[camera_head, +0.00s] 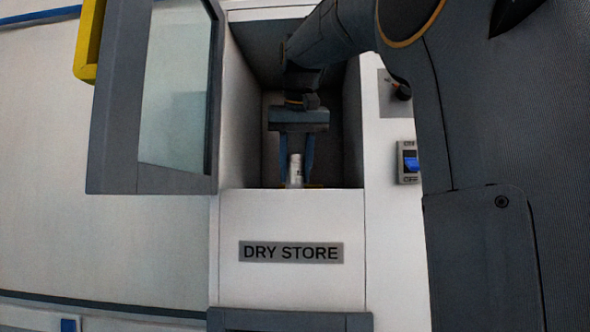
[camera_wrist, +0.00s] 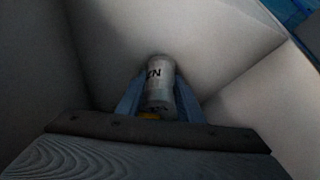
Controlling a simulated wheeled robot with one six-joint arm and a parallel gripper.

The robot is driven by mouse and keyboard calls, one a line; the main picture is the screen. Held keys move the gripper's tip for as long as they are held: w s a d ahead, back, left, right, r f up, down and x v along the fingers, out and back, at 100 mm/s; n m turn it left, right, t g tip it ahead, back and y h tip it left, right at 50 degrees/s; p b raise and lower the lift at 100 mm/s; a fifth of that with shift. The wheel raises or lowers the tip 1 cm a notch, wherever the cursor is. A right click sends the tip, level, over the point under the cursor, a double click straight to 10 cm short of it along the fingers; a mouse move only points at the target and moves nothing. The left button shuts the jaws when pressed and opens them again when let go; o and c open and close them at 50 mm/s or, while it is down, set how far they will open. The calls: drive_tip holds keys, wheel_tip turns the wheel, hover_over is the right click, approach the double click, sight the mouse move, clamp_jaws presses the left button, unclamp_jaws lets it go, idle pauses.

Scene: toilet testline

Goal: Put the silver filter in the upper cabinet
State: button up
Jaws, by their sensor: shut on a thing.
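The silver filter (camera_head: 295,170) is a small pale cylinder with dark markings. It stands between the two blue fingers of my gripper (camera_head: 296,167), which is shut on it. The filter also shows in the wrist view (camera_wrist: 159,84), where letters are visible on its side. My gripper reaches down inside the open upper cabinet (camera_head: 243,128), above the "DRY STORE" label. The filter's lower end is hidden by the cabinet's front edge, so I cannot tell if it touches the cabinet floor. The cabinet door (camera_head: 153,98), dark-framed with a glass pane, stands open to the left.
The cabinet's side walls stand close on both sides of my gripper. A switch (camera_head: 409,162) with a blue rocker is on the white panel to the right. A yellow handle (camera_head: 88,45) is on the door's outer side. A "DRY STORE" label (camera_head: 291,252) is on the front below the opening.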

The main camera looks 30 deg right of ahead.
drive_tip(key=o, duration=1.1)
drive_tip(key=v, duration=1.2)
drive_tip(key=shift+r+b, duration=0.15)
drive_tip(key=shift+b, duration=0.15)
